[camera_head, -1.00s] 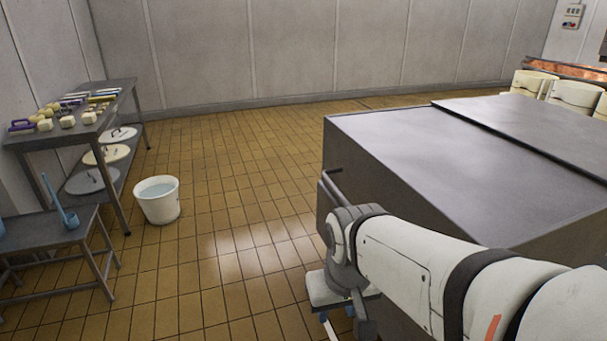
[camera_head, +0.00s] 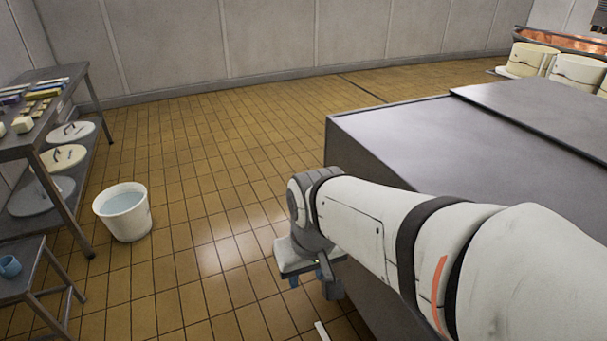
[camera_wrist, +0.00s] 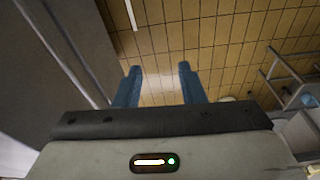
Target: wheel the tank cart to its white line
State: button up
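A large grey metal box-shaped body with a flat top (camera_head: 400,140), which looks like the tank cart, fills the right side of the head view. Its grey side also shows at the left of the wrist view (camera_wrist: 65,45). No handle shows on it now; my arm covers part of its near side. A short white line (camera_head: 322,331) lies on the tiles below my gripper, and a white strip (camera_wrist: 131,14) shows at the top of the wrist view. My gripper (camera_wrist: 160,68) has its two blue fingers apart, with only floor between them. It hangs beside the box's left side.
A white bucket of water (camera_head: 124,212) stands on the tiles at left. Beside it are a grey shelf table (camera_head: 68,115) with lids and small goods, and a low stool (camera_head: 40,275) with a blue cup (camera_head: 9,266). The tiled floor (camera_head: 220,140) beyond is clear.

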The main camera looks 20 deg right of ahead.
jog(key=shift+w, duration=0.15)
jog(key=shift+o, duration=0.4)
jog(key=shift+o, duration=0.3)
jog(key=shift+d+f, duration=0.1)
jog(key=shift+d, duration=0.1)
jog(key=w+d+f+m+h, duration=0.4)
jog(key=d+f+m+h, duration=0.1)
jog(key=d+m, duration=0.4)
jog(key=w+d+f+m+h, duration=0.4)
jog(key=d+f+m, duration=0.4)
jog(key=m, duration=0.6)
jog(key=w+d+f+m+g+h+b, duration=0.1)
jog(key=w+d+f+m+h, duration=0.3)
jog(key=d+m, duration=0.6)
notch_tip(320, 180, down, 4)
jog(key=m+h, duration=0.2)
jog(key=shift+w+d+r+h, duration=0.2)
jog(key=shift+w+r+h, duration=0.05)
jog(key=shift+w+h, duration=0.15)
